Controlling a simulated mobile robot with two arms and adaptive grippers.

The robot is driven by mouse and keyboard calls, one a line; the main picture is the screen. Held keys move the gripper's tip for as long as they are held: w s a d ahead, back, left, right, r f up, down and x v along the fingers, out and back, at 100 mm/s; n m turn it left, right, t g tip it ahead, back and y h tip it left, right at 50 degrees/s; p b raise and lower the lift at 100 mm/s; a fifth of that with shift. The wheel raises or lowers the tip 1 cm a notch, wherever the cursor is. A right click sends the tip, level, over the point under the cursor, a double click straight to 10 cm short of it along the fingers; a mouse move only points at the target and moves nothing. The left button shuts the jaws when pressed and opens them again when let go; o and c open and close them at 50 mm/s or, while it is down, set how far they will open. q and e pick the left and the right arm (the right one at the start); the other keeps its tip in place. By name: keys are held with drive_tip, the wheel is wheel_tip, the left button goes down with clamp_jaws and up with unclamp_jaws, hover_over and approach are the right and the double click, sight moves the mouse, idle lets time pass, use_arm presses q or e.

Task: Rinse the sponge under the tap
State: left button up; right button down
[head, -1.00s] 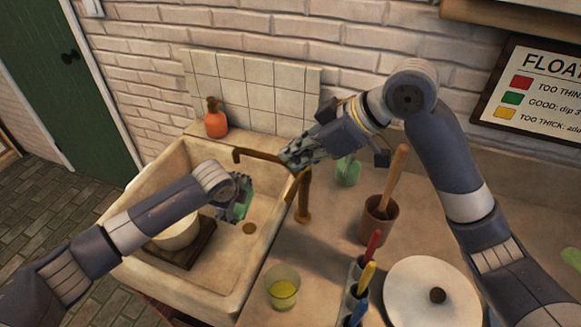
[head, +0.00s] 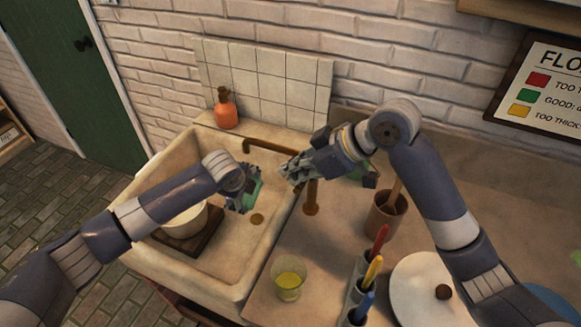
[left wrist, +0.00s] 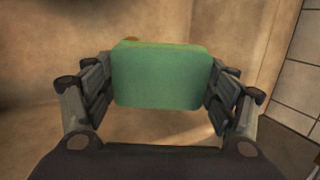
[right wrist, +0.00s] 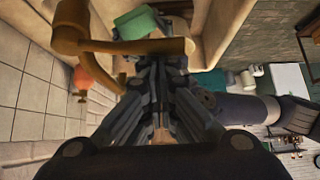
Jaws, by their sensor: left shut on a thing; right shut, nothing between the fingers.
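The green sponge (head: 256,188) is in my left gripper (head: 246,190), over the sink basin near the drain. The left wrist view shows the sponge (left wrist: 160,75) gripped between both fingers. The brown tap (head: 311,195) stands at the sink's right edge, its spout reaching over the basin. My right gripper (head: 288,172) is shut and empty beside the tap, by the spout. In the right wrist view its fingers (right wrist: 165,75) are close to the tap (right wrist: 120,45); I cannot tell whether they touch. No water stream is clear to see.
A pot (head: 183,220) sits on a dark board in the sink's left part. An orange bottle (head: 226,112) stands on the back ledge. A glass with yellow liquid (head: 288,282), a brush holder (head: 355,300) and a brown cup (head: 386,216) stand on the counter.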

drive_tip(key=shift+s+d+n+g, duration=0.25)
drive_tip(key=shift+d+n+g, duration=0.25)
drive_tip(key=shift+d+n, duration=0.2)
drive_tip(key=shift+s+d, duration=0.3)
drive_tip(key=shift+d, duration=0.15)
drive_tip(key=shift+w+a+r, duration=0.1)
drive_tip(key=shift+a+r, duration=0.05)
drive_tip(key=shift+a, duration=0.35)
drive_tip(key=d+r, duration=0.3)
drive_tip(key=r, duration=0.4)
drive_tip(key=shift+s+d+r, duration=0.25)
drive_tip(key=shift+d+r, duration=0.1)
drive_tip(key=shift+r, duration=0.05)
drive_tip(key=shift+d, duration=0.1)
